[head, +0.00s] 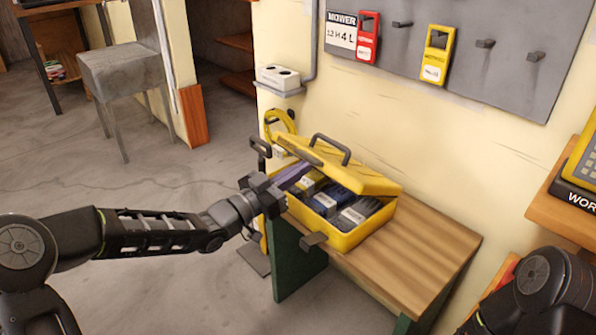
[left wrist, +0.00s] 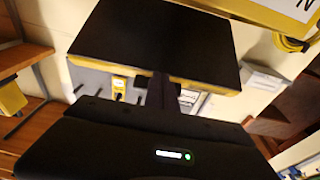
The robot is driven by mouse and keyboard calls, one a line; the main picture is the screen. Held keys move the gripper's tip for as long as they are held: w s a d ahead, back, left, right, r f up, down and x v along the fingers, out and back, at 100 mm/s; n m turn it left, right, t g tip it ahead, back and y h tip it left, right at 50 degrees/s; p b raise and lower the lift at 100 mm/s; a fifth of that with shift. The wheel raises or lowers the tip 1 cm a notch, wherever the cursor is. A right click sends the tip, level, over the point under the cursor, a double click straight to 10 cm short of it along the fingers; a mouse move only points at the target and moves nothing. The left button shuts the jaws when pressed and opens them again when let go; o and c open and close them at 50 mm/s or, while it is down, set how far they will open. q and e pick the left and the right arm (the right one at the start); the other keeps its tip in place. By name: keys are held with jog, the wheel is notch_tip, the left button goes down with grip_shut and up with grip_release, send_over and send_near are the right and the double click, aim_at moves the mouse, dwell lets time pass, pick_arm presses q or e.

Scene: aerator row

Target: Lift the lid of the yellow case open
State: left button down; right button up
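The yellow case (head: 350,238) stands on a wooden bench. Its yellow lid (head: 370,182) with a dark handle is raised part way and tilted, so dark packs with pale labels (head: 352,215) show inside. My left gripper (head: 277,188) is at the case's left side, close to the raised lid edge; a purple strip shows beside it. I cannot tell whether it touches the lid. In the left wrist view, a dark panel with a yellow edge (left wrist: 155,40) lies just beyond the gripper; its fingers are too dark to read. My right gripper is out of view.
The bench top (head: 420,245) is clear right of the case. A grey pegboard (head: 510,30) with red and yellow tags hangs on the wall behind. A grey stool (head: 120,70) stands at the back left.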

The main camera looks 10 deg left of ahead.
aim_at(305, 158)
pick_arm(q)
jog(key=shift+w+d+r+p, duration=0.3)
jog(key=shift+w+r, duration=0.05)
jog(key=shift+r, duration=0.3)
jog(key=shift+w+d+r+p, duration=0.3)
jog(key=shift+w+r, duration=0.05)
jog(key=shift+r, duration=0.3)
jog(key=shift+w+r, duration=0.1)
jog(key=shift+w+d+r+p, duration=0.3)
jog(key=shift+d+r, duration=0.1)
jog(key=shift+r, duration=0.15)
jog(key=shift+w+d+r+p, duration=0.15)
jog(key=shift+w+d+r, duration=0.15)
jog(key=shift+d+r, duration=0.15)
jog(key=shift+r, duration=0.15)
